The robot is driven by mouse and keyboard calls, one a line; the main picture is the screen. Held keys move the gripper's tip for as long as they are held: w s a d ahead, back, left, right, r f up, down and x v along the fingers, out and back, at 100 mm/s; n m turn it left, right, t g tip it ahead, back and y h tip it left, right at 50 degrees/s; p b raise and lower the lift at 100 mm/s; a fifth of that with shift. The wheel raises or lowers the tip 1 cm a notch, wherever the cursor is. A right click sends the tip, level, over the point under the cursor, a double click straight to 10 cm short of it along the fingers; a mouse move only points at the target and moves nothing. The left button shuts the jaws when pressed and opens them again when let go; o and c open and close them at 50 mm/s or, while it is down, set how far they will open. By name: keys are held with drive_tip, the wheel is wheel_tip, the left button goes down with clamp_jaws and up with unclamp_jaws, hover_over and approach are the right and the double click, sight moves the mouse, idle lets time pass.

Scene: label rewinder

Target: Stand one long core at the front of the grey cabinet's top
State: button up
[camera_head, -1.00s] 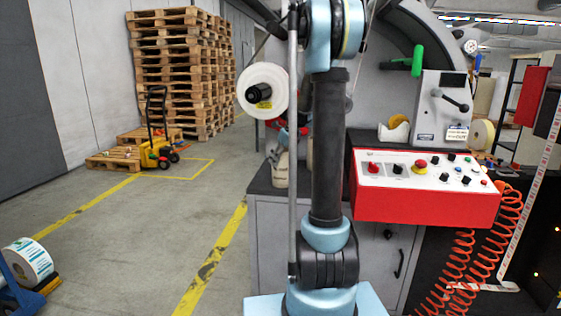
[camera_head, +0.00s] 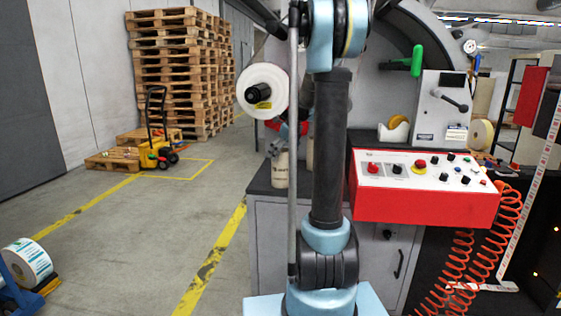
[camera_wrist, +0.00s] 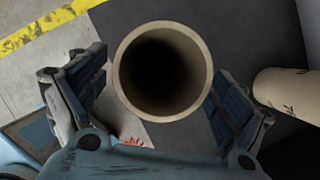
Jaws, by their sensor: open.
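A beige long core (camera_wrist: 165,108) stands between my gripper's fingers in the wrist view, its open round end facing the camera. My gripper (camera_wrist: 160,98) is open, with one finger on each side of the core and gaps visible. In the head view a pale core (camera_head: 280,175) stands upright on the dark top of the grey cabinet (camera_head: 262,184), near its front left. My gripper (camera_head: 285,130) is just above it, partly hidden by my arm. A second core (camera_wrist: 285,92) shows at the right in the wrist view. Another pale piece (camera_head: 309,158) is partly hidden behind my arm.
A white roll on a black spindle (camera_head: 262,90) hangs above the cabinet's left end. A red control box (camera_head: 425,190) juts out at the right, with orange coiled hoses (camera_head: 485,240) below.

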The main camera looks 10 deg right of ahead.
drive_tip(key=v, duration=0.9)
drive_tip(key=s+a+f+n, duration=0.1)
drive_tip(key=s+a+n, duration=0.1)
drive_tip(key=s+n, duration=0.7)
drive_tip(key=s+f+n+h, duration=0.1)
drive_tip(key=s+f+n, duration=0.5)
drive_tip(key=s, duration=0.4)
drive_tip(key=s+f+n+g, duration=0.1)
drive_tip(key=s+f+n, duration=0.5)
drive_tip(key=s, duration=0.4)
drive_tip(key=s+f+n+h, duration=0.1)
drive_tip(key=s+f+n, duration=0.5)
drive_tip(key=s, duration=0.5)
drive_tip(key=shift+f+n+h, duration=0.25)
drive_tip(key=shift+n+h, duration=0.05)
drive_tip(key=shift+n, duration=0.7)
drive_tip(key=shift+a, duration=0.15)
